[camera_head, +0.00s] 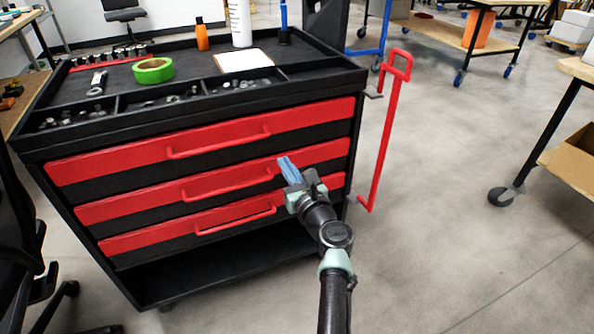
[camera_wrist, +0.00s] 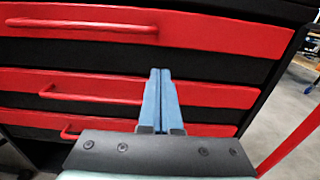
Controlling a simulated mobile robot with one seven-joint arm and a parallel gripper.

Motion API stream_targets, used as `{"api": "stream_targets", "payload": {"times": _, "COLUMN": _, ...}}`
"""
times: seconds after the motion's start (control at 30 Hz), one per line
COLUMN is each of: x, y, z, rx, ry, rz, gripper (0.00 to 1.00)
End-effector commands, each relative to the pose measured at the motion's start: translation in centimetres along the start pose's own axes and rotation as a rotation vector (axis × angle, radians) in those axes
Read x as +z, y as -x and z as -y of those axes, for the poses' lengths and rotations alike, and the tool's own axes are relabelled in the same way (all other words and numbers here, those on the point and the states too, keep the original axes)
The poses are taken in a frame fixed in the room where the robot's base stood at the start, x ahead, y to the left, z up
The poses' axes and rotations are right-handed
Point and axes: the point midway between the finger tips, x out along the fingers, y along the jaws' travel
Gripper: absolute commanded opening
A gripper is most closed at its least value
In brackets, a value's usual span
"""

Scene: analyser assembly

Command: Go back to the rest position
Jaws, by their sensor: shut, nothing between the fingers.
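My gripper (camera_head: 287,168) has blue fingers that are shut with nothing between them. In the head view it is in front of the right part of the tool cart's drawers, level with the middle drawer. In the wrist view the shut fingers (camera_wrist: 160,98) point forward at the red drawer fronts. The cart (camera_head: 120,278) is black with three red drawers (camera_head: 225,182), which all look closed. I cannot tell the exact gap between the fingertips and the drawer front.
On the cart top are green tape (camera_head: 153,70), an orange bottle (camera_head: 202,36), a white bottle (camera_head: 240,22) and small metal parts. A red handle (camera_head: 386,130) sticks out at the cart's right. Open floor (camera_head: 440,180) lies right of it, before a wheeled table (camera_head: 545,150).

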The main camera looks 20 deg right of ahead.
Motion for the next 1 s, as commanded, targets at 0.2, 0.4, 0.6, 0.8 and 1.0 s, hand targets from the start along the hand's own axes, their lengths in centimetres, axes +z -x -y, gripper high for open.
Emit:
{"api": "stream_targets", "payload": {"times": 0.2, "x": 0.2, "y": 3.5, "z": 0.0, "rx": 0.0, "ry": 0.001, "rz": -0.002, "gripper": 0.0}}
{"api": "stream_targets", "payload": {"times": 0.4, "x": 0.0, "y": 5.1, "z": 0.1, "rx": -0.001, "ry": 0.001, "rz": -0.002, "gripper": 0.0}}
{"api": "stream_targets", "payload": {"times": 0.6, "x": 0.1, "y": 5.3, "z": 0.0, "rx": 0.001, "ry": 0.01, "rz": 0.001, "gripper": 0.0}}
{"api": "stream_targets", "payload": {"times": 0.8, "x": 6.8, "y": 4.0, "z": -3.0, "rx": 0.039, "ry": 0.42, "rz": 0.064, "gripper": 0.0}}
{"api": "stream_targets", "payload": {"times": 1.0, "x": 20.1, "y": 4.5, "z": -9.4, "rx": -0.024, "ry": 1.269, "rz": 0.214, "gripper": 0.0}}
